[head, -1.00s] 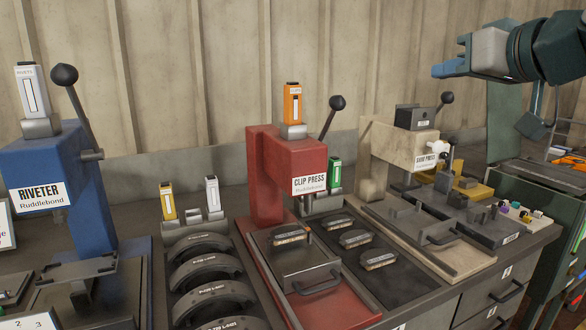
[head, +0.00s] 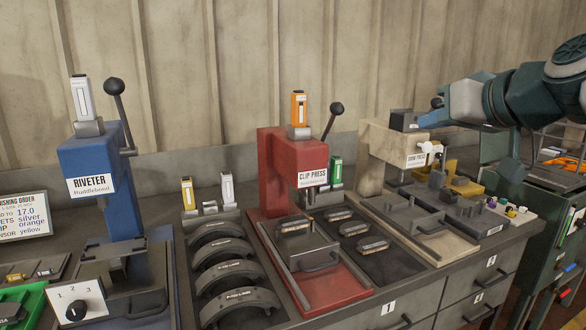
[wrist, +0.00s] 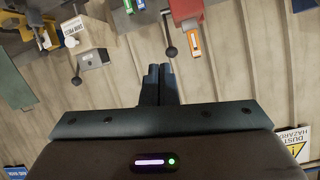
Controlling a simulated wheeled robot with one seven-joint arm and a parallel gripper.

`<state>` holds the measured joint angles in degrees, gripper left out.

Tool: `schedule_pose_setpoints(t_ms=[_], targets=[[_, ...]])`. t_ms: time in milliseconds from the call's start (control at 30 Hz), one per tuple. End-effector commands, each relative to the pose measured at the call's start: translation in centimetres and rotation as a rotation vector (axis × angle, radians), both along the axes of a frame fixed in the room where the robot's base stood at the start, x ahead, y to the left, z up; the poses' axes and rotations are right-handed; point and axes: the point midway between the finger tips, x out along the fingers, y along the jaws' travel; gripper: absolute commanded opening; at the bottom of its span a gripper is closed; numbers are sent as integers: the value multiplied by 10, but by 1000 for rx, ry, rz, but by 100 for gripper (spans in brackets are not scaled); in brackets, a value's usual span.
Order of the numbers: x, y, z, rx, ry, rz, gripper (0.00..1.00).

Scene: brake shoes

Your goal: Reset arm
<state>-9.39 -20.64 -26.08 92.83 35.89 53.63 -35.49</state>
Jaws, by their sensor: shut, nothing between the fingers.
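My gripper (head: 432,118) is at the upper right of the head view, in front of the beige shim press (head: 388,150) and overlapping its top in the picture. In the wrist view, its two dark fingers (wrist: 158,85) are together with nothing between them. My arm reaches in from the right edge, raised above the bench. The wrist view looks at the wall with the presses upside down along its top edge.
The red clip press (head: 282,175) and blue riveter (head: 90,185) stand on the bench to the left. Brake shoes (head: 220,250) lie in a rack between them. A green cabinet (head: 540,235) stands at the right. A dust hazard sign (wrist: 294,140) hangs on the wall.

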Motion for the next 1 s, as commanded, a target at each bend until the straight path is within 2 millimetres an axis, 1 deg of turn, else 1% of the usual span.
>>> schedule_pose_setpoints(t_ms=[167, 267, 367, 400, 467, 500, 600, 700, 833, 900, 1000], targets=[[-3, 19, -33, 1, 145, -5, 0], [-11, 33, -60, -8, 249, -14, 0], [-26, 49, -95, -32, 385, -32, 0], [-35, 55, -111, -48, 444, -42, 0], [-51, 63, -135, -78, 533, -60, 0], [-63, 68, -151, -102, 589, -74, 0], [-93, 73, -185, -164, 708, -109, 0], [-121, 74, -212, -225, 798, -141, 0], [-145, 73, -233, -277, 863, -169, 0], [-151, 73, -239, -293, 879, -177, 0], [-154, 73, -243, -299, 887, -181, 0]])
